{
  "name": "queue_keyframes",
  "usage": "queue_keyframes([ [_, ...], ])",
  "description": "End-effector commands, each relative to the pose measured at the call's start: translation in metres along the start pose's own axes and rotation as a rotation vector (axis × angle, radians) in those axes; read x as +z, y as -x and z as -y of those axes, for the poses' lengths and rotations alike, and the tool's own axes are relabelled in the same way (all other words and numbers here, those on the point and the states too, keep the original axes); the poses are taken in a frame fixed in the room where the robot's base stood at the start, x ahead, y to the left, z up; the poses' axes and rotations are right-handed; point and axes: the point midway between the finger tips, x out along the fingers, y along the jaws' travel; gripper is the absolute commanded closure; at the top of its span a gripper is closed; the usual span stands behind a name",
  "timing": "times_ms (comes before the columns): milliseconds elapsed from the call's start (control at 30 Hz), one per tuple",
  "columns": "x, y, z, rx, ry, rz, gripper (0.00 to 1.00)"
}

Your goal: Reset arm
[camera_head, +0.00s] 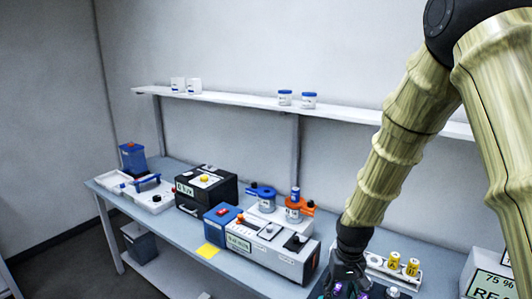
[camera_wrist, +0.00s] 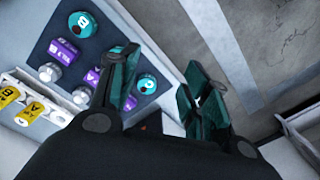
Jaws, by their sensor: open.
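My arm reaches down from the upper right in the head view. My gripper (camera_head: 345,284) is at the bottom edge, low over the right part of the bench. In the wrist view my gripper (camera_wrist: 160,78) is open, its dark teal fingers well apart with nothing clearly held. One teal piece (camera_wrist: 147,84) shows just beside the left finger; contact cannot be told. The tray is mostly hidden behind my gripper in the head view.
A white rack with yellow vials (camera_head: 393,259) stands close right of my gripper. A large grey-white device (camera_head: 268,246) stands to its left, with a black box (camera_head: 206,190) farther left. A shelf (camera_head: 235,99) with white jars runs along the wall. Floor (camera_wrist: 290,50) shows past the bench edge.

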Motion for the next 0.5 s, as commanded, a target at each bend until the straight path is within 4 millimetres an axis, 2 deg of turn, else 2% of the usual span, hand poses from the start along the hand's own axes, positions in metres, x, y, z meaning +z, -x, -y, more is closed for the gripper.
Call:
queue_keyframes([
  [33, 0.009, -0.023, -0.003, 0.000, -0.002, 0.006, 0.53],
  [500, 0.119, -0.220, -0.026, 0.009, -0.018, 0.002, 0.53],
])
